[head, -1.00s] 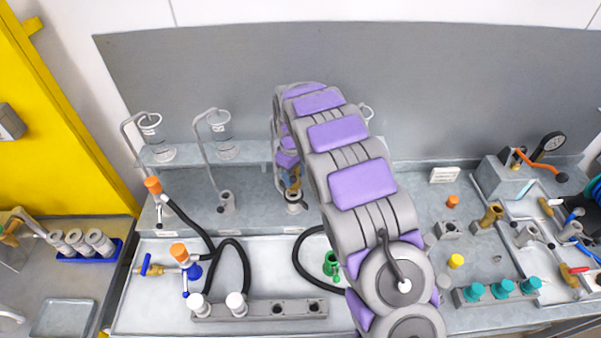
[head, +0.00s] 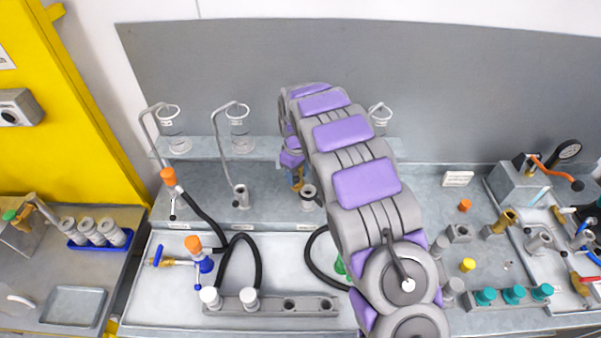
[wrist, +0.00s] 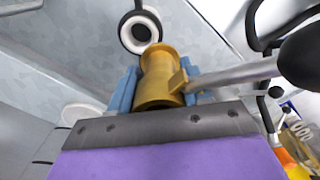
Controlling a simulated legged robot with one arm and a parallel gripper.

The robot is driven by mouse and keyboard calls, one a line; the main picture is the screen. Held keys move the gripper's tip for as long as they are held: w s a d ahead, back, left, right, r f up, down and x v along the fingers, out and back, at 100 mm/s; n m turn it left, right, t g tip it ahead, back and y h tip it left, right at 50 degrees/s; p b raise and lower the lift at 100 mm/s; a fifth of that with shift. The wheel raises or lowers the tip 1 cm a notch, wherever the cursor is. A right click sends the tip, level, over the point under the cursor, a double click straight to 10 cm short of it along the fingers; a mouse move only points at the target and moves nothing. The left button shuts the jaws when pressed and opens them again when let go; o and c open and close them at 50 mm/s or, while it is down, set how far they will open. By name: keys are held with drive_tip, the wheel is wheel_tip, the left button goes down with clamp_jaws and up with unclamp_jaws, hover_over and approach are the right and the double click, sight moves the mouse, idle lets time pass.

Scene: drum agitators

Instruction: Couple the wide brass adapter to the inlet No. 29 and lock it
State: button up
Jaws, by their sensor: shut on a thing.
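My gripper (wrist: 158,92) has its blue fingers shut on a brass cylindrical adapter (wrist: 160,72) with a flared rim. In the head view the gripper (head: 297,178) is partly hidden behind my arm. In the wrist view a round grey-white inlet with a dark ring (wrist: 140,33) lies just beyond the adapter's rim, offset to the left. In the head view this inlet (head: 308,194) stands at the back of the bench, below and right of the brass piece. They look apart. Its number is not readable. A grey lever with a black knob (wrist: 235,74) shows right of the adapter.
Another brass piece (head: 507,217) sits in a holder at right. Black hoses and a grey rack (head: 270,306) lie in front. Glass vessels (head: 239,125) stand on the shelf.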

drive_tip(key=shift+d+r, duration=0.2)
drive_tip(key=shift+d, duration=2.65)
drive_tip(key=shift+a+f, duration=0.3)
drive_tip(key=shift+a, duration=0.25)
drive_tip(key=shift+a+f, duration=0.25)
drive_tip(key=shift+a, duration=0.25)
drive_tip(key=shift+a+f, duration=0.1)
drive_tip(key=shift+a, duration=0.15)
drive_tip(key=shift+c, duration=0.6)
drive_tip(key=shift+s+d+f, duration=0.15)
drive_tip(key=shift+d+f, duration=0.05)
drive_tip(key=shift+f, duration=0.05)
drive_tip(key=shift+w+d+f, duration=0.2)
drive_tip(key=shift+f, duration=0.2)
drive_tip(key=shift+s+a, duration=0.1)
drive_tip(key=shift+a, duration=0.05)
drive_tip(key=shift+a, duration=0.15)
drive_tip(key=shift+f, duration=0.35)
